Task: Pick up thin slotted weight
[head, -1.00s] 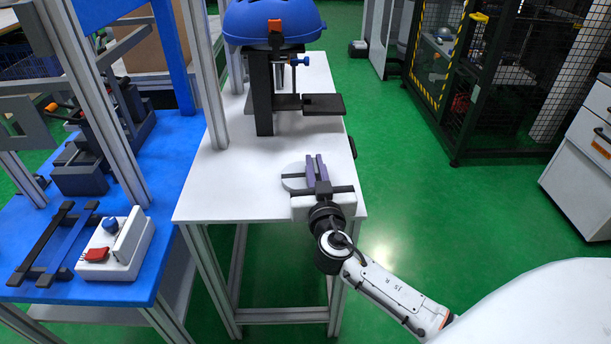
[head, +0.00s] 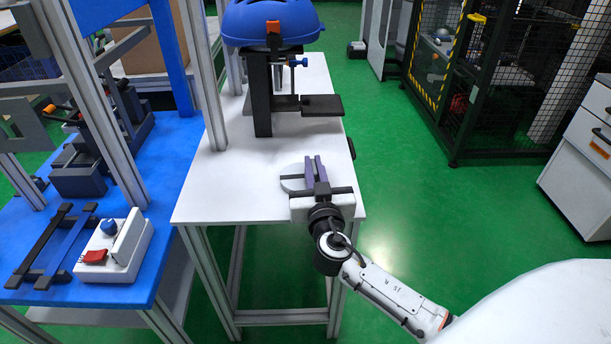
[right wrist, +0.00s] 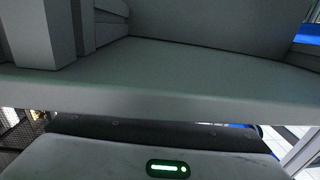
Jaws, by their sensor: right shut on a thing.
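A thin, pale grey disc, the slotted weight (head: 291,184), is at the front right part of the white table. My right gripper (head: 316,164) reaches over the table from the front, and its purple fingers are shut on the weight. The fingers and the gripper body hide the weight's right side and its slot. In the right wrist view a broad grey surface fills most of the picture very close up, so I cannot tell how far the weight is above the table, if at all. My left gripper is not in view.
A black stand with a blue dome (head: 270,22) and a small dark platform (head: 322,105) stands farther back on the white table (head: 225,185). Metal posts rise at its left. A blue table (head: 165,180) to the left holds a white box with a red switch (head: 94,257).

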